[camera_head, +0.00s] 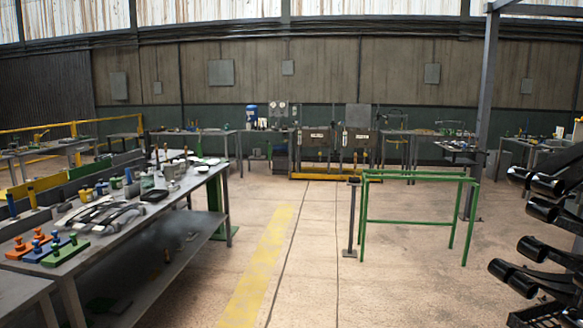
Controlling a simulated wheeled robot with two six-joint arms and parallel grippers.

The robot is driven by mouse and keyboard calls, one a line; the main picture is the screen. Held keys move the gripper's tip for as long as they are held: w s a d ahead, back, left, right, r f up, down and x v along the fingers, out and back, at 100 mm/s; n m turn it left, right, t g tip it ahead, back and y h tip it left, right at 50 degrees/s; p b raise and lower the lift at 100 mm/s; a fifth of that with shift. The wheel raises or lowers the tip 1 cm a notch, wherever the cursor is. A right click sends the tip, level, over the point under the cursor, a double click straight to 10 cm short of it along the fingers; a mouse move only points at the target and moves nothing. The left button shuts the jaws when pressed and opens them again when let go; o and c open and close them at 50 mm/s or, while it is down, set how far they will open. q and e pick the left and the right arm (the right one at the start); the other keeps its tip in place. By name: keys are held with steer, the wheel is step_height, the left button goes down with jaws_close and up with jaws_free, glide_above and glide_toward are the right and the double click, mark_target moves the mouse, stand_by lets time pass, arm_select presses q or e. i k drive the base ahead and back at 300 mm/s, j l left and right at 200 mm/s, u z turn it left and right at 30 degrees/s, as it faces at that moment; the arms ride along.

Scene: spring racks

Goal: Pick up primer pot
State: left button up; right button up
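No object can be clearly picked out as the primer pot. Several small pots and containers stand on the long grey workbench (190,187) at the left, among them a greenish-grey container (147,181) and a grey one (172,172) near its middle. They are too small to tell which, if any, is the primer pot. Neither of my grippers is in view.
Coloured blocks with knobs (63,249) and grey metal parts (101,213) lie on the near bench. A green frame (420,180) stands at centre right. A rack with black cylinders (543,209) is at the right edge. The middle floor is clear.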

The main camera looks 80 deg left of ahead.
mark_target(135, 170)
steer(key=u, duration=3.8)
